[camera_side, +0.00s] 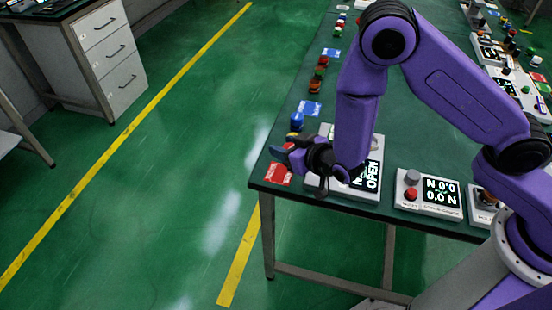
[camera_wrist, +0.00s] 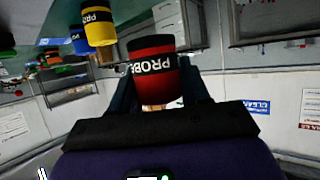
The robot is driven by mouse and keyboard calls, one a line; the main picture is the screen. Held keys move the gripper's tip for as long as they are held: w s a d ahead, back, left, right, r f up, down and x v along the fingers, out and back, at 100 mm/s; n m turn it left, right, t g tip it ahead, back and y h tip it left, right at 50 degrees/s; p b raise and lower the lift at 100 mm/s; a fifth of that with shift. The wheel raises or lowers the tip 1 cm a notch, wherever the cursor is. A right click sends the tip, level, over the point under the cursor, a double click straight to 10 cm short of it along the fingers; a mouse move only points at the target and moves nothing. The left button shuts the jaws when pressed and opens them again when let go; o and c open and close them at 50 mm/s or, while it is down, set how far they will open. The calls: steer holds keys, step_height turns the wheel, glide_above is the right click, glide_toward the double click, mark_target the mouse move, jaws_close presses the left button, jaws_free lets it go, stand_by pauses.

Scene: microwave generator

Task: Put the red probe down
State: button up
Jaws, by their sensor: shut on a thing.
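The red probe (camera_wrist: 152,50), with a black band lettered PROBE, sits between the fingers of my gripper (camera_wrist: 152,98) in the wrist view. The lettering appears upside down there. In the side view my gripper (camera_side: 285,157) is at the table's front left corner, its fingers pointing left. A bit of red (camera_side: 289,146) shows between the fingers; most of the probe is hidden. I cannot tell whether the probe touches anything below.
A blue probe (camera_wrist: 80,42) and a yellow probe (camera_wrist: 98,24) stand nearby. A box with a screen reading OPEN (camera_side: 372,175) is partly behind my arm. Another box with a red button (camera_side: 429,193) is to the right. The green table's (camera_side: 305,200) edge is close.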

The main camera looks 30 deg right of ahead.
steer(key=w+f, duration=0.1)
steer(key=w+a+f, duration=0.1)
steer(key=f, duration=0.1)
steer(key=shift+w+a+f, duration=0.15)
steer(key=shift+w+f, duration=0.1)
steer(key=shift+w, duration=0.1)
steer(key=shift+f, duration=1.55)
steer(key=o, duration=1.2)
steer(key=shift+f, duration=0.15)
steer(key=shift+c, duration=0.2)
steer(key=shift+s+r, duration=0.2)
steer(key=shift+r, duration=0.05)
steer(key=v, duration=1.1)
steer(key=shift+s+r, duration=0.15)
steer(key=shift+s, duration=0.1)
